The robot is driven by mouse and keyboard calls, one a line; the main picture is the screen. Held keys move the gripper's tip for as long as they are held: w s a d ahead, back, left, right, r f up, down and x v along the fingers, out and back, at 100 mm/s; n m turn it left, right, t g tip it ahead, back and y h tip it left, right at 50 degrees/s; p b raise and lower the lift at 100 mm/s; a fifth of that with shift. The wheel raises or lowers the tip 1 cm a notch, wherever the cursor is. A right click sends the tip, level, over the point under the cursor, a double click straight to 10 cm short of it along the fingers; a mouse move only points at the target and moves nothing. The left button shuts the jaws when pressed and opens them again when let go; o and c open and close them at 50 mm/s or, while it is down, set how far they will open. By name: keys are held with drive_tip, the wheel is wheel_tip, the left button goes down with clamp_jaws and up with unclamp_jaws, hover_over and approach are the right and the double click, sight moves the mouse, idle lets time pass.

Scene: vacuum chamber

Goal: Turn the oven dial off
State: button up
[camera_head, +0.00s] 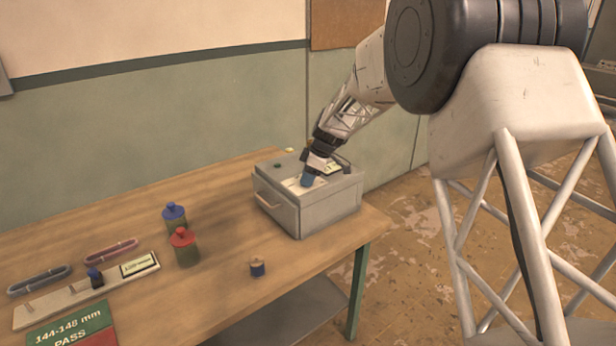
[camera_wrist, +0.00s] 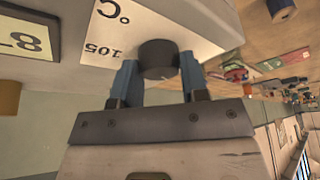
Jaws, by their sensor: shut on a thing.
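The oven (camera_head: 304,200) is a grey box with a front handle (camera_head: 267,201), standing at the right end of the wooden table. My gripper (camera_head: 308,180) points down onto the oven's top panel. In the wrist view, the dark round dial (camera_wrist: 158,56) sits between the two blue fingers of my gripper (camera_wrist: 160,75), which are shut on it. A white label (camera_wrist: 115,30) beside the dial reads °C and 105. The dial is hidden behind the gripper in the head view, and I cannot tell its setting.
A measuring bar (camera_head: 60,303) and a green-and-red PASS card (camera_head: 68,330) lie at the near left. The wall is behind the table.

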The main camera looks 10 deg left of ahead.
drive_tip(key=o, duration=0.9)
drive_tip(key=v, duration=0.7)
drive_tip(key=shift+d+r, duration=0.2)
drive_tip(key=shift+r, duration=0.15)
